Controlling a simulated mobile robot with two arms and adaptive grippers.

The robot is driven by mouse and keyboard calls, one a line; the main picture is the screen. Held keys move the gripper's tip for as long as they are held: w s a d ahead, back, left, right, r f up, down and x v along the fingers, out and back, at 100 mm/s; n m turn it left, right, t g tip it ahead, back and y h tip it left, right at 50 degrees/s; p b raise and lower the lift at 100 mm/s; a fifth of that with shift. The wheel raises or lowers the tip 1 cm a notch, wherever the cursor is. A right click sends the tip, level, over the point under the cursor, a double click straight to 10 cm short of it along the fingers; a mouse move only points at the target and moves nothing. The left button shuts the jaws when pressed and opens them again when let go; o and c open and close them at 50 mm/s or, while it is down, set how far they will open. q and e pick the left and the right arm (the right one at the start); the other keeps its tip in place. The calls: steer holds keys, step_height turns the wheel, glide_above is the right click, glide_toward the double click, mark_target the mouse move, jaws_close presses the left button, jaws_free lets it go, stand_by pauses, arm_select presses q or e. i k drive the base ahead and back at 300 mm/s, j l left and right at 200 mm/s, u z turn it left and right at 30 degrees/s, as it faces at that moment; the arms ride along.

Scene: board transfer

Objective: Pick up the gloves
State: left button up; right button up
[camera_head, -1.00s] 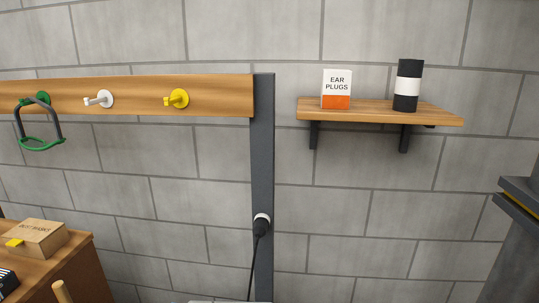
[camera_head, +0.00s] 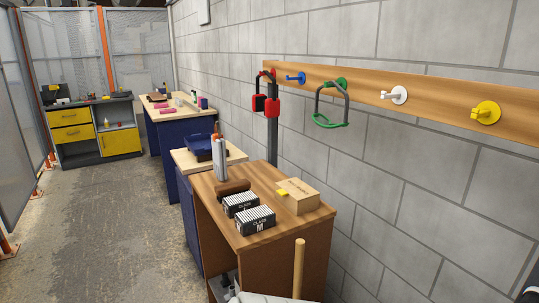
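I cannot make out loose gloves for certain in this view. Two black-and-white boxes, a front box (camera_head: 254,221) and a rear box (camera_head: 240,203), lie on the brown wooden cabinet (camera_head: 225,222). The front box carries a large M; its smaller lettering is too small to read surely. A dark brown rounded thing (camera_head: 233,188) lies behind them; I cannot tell what it is. Neither of my grippers can be made out in the view.
A cardboard box (camera_head: 298,196) sits beside them. A wooden handle (camera_head: 298,268) stands in front. A blue bench (camera_head: 166,140) and yellow-drawer cabinet (camera_head: 120,141) stand farther back. The left floor (camera_head: 110,220) is clear.

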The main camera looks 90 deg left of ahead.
mark_target(218, 145)
steer(key=u, duration=3.15)
